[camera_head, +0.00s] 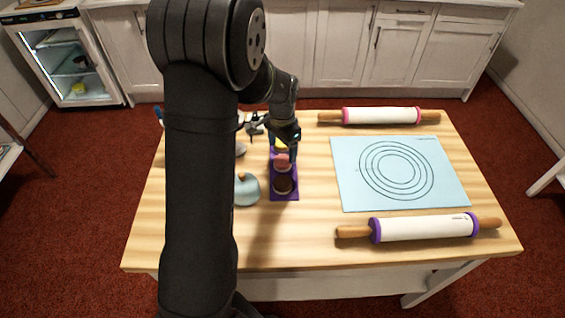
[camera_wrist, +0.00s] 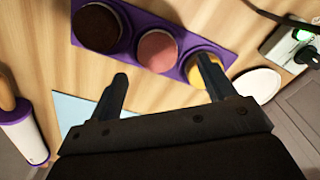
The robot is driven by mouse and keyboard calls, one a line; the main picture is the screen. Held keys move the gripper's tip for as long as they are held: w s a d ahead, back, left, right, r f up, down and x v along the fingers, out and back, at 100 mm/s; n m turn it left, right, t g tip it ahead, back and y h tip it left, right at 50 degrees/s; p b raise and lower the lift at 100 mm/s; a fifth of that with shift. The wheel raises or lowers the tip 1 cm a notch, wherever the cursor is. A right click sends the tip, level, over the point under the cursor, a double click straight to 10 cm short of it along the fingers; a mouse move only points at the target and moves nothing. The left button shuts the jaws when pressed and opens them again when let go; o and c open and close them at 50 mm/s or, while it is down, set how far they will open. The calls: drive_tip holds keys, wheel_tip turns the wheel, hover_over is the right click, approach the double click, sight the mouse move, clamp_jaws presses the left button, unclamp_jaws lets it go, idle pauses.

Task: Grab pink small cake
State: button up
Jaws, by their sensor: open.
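The pink small cake (camera_wrist: 157,49) sits in the middle of a purple tray (camera_wrist: 128,16), between a dark brown cake (camera_wrist: 97,26) and a yellow cake (camera_wrist: 190,66). In the head view the pink cake (camera_head: 283,161) shows just in front of my gripper, behind the brown cake (camera_head: 282,184). My gripper (camera_wrist: 163,84) is open and empty. In the wrist view one finger overlaps the yellow cake, and the pink cake lies beyond the gap between the fingertips. Whether a finger touches a cake cannot be told.
A blue mat with rings (camera_head: 400,172) lies right of the tray, between two rolling pins (camera_head: 382,115) (camera_head: 424,227). A pale blue domed object (camera_head: 246,190) stands just left of the tray. A white round plate (camera_wrist: 259,85) lies near the yellow cake. My arm hides the table's left part.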

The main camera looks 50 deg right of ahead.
sight(283, 160)
wheel_tip(283, 160, down, 5)
drive_tip(key=shift+s+a+r, duration=0.1)
drive_tip(key=shift+s, duration=0.05)
drive_tip(key=c, duration=1.1)
